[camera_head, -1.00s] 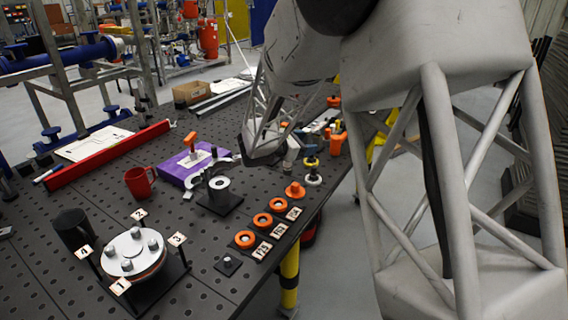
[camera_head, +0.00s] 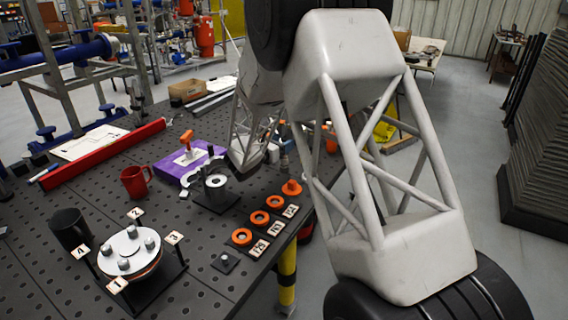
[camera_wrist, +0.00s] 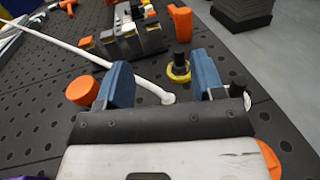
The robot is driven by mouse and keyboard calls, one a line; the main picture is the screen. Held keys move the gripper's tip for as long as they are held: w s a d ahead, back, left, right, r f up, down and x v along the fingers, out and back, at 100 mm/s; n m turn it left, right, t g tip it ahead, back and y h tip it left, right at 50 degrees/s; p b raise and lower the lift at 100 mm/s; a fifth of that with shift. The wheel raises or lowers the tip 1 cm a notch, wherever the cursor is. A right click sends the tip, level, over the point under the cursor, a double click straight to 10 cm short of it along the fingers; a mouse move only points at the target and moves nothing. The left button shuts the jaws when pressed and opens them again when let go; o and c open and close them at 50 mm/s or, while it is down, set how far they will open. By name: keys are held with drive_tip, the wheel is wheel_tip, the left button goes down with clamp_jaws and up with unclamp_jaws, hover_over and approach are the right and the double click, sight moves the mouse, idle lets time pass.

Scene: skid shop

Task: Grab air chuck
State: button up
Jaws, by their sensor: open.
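My gripper (camera_wrist: 162,64) is open in the wrist view, its two blue fingers apart and pointing down toward the dark perforated table. A black fitting with a yellow ring (camera_wrist: 180,70) stands on the table ahead of the gap, nearer the right finger. A thin white rod or hose (camera_wrist: 75,46) runs from the upper left, passes behind the left finger and ends between the fingers. I cannot tell for sure which of these is the air chuck. Nothing is visibly held. In the head view my arm covers most of this area.
An orange round part (camera_wrist: 82,91) sits beside the left finger. A grey block rack (camera_wrist: 132,38) and an orange tool (camera_wrist: 180,20) lie beyond. In the head view, a purple box (camera_head: 190,164), red mug (camera_head: 135,182) and flanged disc (camera_head: 128,250) stand left; orange rings line the table's right edge.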

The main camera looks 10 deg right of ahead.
sight(284, 162)
drive_tip(key=shift+f, duration=1.1)
wheel_tip(284, 162, down, 4)
drive_tip(key=shift+f, duration=0.1)
drive_tip(key=shift+w+d+f, duration=0.15)
drive_tip(key=shift+d+f, duration=0.1)
drive_tip(key=shift+d, duration=0.05)
drive_tip(key=shift+x, duration=1.2)
drive_tip(key=c, duration=1)
drive_tip(key=shift+c, duration=0.2)
